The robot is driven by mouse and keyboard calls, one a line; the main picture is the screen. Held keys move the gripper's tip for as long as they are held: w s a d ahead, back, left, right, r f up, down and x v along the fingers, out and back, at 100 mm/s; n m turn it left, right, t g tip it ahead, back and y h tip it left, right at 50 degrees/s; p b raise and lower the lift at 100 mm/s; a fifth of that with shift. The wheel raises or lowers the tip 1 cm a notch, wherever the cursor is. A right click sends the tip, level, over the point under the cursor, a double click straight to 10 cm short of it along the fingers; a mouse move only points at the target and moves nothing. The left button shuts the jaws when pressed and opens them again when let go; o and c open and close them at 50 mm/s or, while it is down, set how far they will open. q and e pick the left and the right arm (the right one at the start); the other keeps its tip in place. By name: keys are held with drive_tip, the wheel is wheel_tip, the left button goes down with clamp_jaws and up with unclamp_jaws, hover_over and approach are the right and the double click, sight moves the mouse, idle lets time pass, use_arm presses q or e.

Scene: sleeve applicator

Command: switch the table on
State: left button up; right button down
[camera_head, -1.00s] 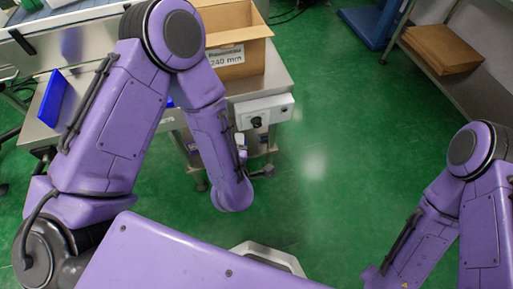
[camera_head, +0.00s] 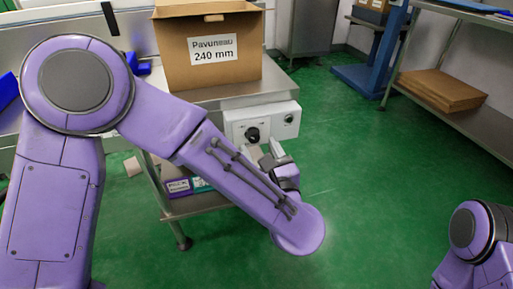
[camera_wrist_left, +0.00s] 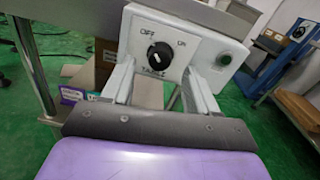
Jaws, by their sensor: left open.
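The white control box (camera_head: 278,117) is fixed at the front edge of the steel table (camera_head: 222,92). Its black rotary knob (camera_head: 252,134) also shows in the left wrist view (camera_wrist_left: 160,57), with OFF at upper left, ON at upper right and TABLE below. Which mark the knob points to is hard to tell. My left gripper (camera_head: 268,153) is just in front of the box. In the left wrist view its two open fingers (camera_wrist_left: 160,82) stand on either side of the knob, with nothing held; contact cannot be told. My right gripper is out of view.
A round button (camera_wrist_left: 223,59) is to the right of the knob on the box. An open cardboard box (camera_head: 208,50) labelled 240 mm stands on the table. A shelf (camera_head: 450,110) with flat cardboard is at the right. Green floor between is clear.

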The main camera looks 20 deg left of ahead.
sight(255, 138)
use_arm(q)
drive_tip(key=x, duration=0.3)
drive_tip(key=shift+w, duration=0.1)
drive_tip(key=shift+c, duration=0.3)
drive_tip(key=c, duration=1)
